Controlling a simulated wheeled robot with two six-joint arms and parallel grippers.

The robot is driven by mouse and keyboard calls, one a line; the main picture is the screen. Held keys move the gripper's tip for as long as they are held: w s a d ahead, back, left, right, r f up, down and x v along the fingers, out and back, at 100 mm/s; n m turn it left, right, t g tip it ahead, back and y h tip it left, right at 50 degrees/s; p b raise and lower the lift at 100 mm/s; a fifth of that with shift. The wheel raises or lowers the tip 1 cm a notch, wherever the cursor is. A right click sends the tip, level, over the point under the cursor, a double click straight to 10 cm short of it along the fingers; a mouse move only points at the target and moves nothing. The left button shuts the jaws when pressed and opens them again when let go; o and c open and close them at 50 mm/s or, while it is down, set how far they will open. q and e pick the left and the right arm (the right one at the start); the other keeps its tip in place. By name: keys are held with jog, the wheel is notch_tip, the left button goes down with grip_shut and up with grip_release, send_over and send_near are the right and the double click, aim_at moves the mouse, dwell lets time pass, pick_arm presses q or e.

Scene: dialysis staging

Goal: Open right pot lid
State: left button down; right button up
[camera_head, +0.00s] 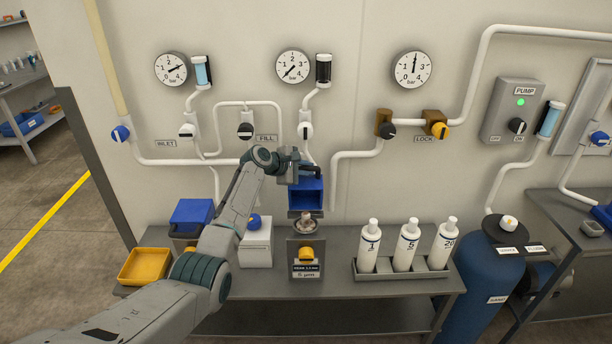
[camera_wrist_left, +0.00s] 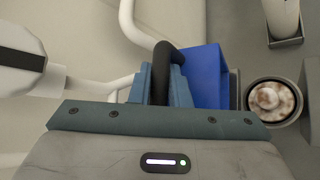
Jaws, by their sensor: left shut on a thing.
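The right pot (camera_head: 306,248) is a dark grey body with a yellow knob on the front and a label below. Its round mouth shows uncovered, with mottled brown-white contents, also in the left wrist view (camera_wrist_left: 273,100). Its blue lid (camera_head: 306,192) stands raised above and behind the mouth, its hollow inside facing the head camera. My left gripper (camera_head: 304,170) is shut on the lid's black handle (camera_wrist_left: 165,62); the blue lid (camera_wrist_left: 205,75) shows beside the fingers in the left wrist view. A left pot with a blue lid (camera_head: 192,212) stands closed, partly behind my arm.
On the grey bench stand a yellow tray (camera_head: 145,266), a white box (camera_head: 256,246) and a rack (camera_head: 405,270) with three white bottles. Wall pipes and valves (camera_head: 305,130) are close behind the lid. A blue tank (camera_head: 490,275) stands at the right.

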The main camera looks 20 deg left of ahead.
pick_arm(q)
jog(key=shift+w+a+f+n+g, duration=0.15)
jog(key=shift+w+n+g, duration=0.1)
jog(key=shift+w, duration=0.25)
jog(key=shift+w+a+r+n+g, duration=0.15)
jog(key=shift+w+g, duration=0.1)
jog(key=shift+w, duration=0.25)
jog(key=shift+f, duration=0.15)
jog(key=c, duration=1.4)
grip_release()
jog(key=shift+o, duration=0.2)
jog(key=shift+a, duration=0.1)
jog(key=shift+v, duration=0.75)
jog(key=b+v, duration=0.2)
jog(key=v, duration=0.7)
jog(key=shift+b, duration=0.3)
